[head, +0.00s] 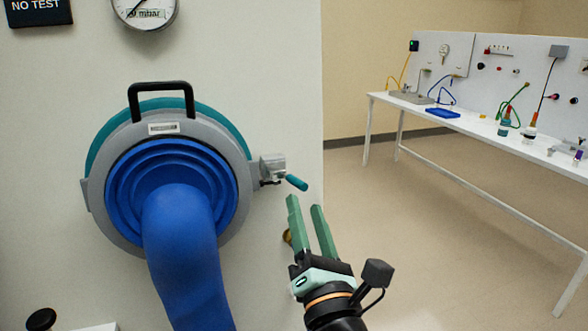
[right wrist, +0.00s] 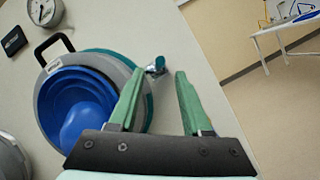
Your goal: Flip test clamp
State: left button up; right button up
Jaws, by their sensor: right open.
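The test clamp (head: 273,168) is a small grey metal piece on the right side of the round glove port (head: 243,170). Its teal handle (head: 296,183) sticks out to the right, tilted slightly down. My right gripper (head: 305,205) is open and empty, just below and to the right of the handle, apart from it. In the right wrist view the clamp (right wrist: 156,66) shows beyond the fingers, between their tips (right wrist: 157,78). A blue glove (head: 180,235) hangs out of the port. My left gripper is not in view.
A pressure gauge (head: 145,10) and a "NO TEST" sign (head: 38,10) are on the panel above. A black handle (head: 160,88) tops the port. A brass fitting (head: 287,238) sits behind my right gripper. A white bench (head: 470,125) with several items stands far right, with open floor before it.

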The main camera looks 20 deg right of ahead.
aim_at(294, 180)
jog(key=a+p+x, duration=0.1)
jog(key=x, duration=0.8)
jog(key=shift+w+d+r+p, duration=0.2)
jog(key=shift+w+d+p, duration=0.15)
jog(key=shift+w+d, duration=0.1)
jog(key=shift+s, duration=0.1)
grip_shut()
jog(key=shift+f, duration=0.1)
dwell(0.6)
